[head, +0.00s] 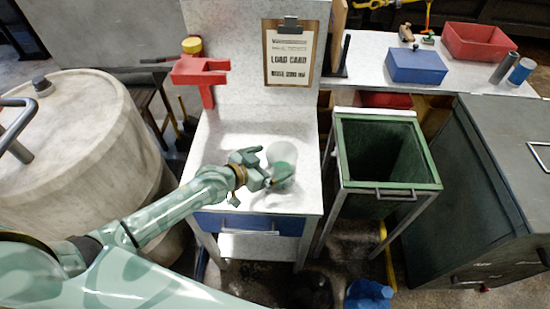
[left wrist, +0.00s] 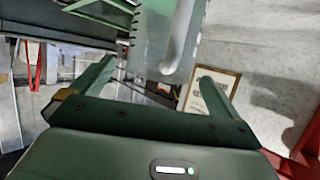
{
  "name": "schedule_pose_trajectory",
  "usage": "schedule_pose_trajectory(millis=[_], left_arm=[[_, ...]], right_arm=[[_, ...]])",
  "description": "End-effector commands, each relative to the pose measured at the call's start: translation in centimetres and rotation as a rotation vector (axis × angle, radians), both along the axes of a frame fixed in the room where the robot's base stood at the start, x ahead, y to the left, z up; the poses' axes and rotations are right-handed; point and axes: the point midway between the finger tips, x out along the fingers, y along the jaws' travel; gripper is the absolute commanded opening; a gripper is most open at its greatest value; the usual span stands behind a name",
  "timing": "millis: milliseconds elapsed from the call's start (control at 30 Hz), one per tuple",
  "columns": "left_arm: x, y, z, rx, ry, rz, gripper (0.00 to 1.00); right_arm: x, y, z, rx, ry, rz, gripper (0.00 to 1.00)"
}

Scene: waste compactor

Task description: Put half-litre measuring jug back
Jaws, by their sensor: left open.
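The half-litre measuring jug (head: 282,158) is pale and translucent. It stands on the light speckled bench (head: 237,130), near its front right. My left gripper (head: 272,172) is at the jug, at its left and near side, and partly hides it. In the left wrist view the jug's handle (left wrist: 182,35) and grey-green wall show ahead, between the two spread fingers of my left gripper (left wrist: 155,80). The fingers are open. I cannot tell whether either finger touches the jug. My right gripper is not in view.
A clipboard (head: 291,55) hangs on the bench's back panel, with a red bracket (head: 200,75) to its left. A green bin (head: 385,118) stands right of the bench. A large pale drum (head: 75,135) is at left. The bench's left half is clear.

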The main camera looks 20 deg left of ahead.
Motion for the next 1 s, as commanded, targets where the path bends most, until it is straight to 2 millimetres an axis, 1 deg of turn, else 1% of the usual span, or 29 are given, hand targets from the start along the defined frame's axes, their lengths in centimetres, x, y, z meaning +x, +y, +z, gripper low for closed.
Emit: schedule_pose_trajectory(millis=[33, 200, 300, 400, 567, 1000], left_arm=[[-1.1, 0.6, 0.8, 0.001, 0.001, -0.001, 1.0], [-4.4, 2.4, 2.3, 0.002, 0.002, 0.0, 1.0], [-5.9, 3.2, 3.0, 0.001, 0.002, -0.001, 1.0], [-6.9, 3.8, 3.4, 0.0, 0.001, 0.0, 1.0], [-7.6, 4.1, 3.6, -0.001, 0.002, -0.001, 1.0], [-7.5, 4.1, 3.6, -0.001, 0.0, 0.0, 1.0]], right_arm=[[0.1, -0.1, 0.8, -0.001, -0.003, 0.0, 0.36], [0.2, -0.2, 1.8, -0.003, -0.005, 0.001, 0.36], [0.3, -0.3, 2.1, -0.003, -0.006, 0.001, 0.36], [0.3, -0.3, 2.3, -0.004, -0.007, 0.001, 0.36], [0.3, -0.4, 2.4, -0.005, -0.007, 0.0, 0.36], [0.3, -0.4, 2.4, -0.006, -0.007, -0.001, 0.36]])
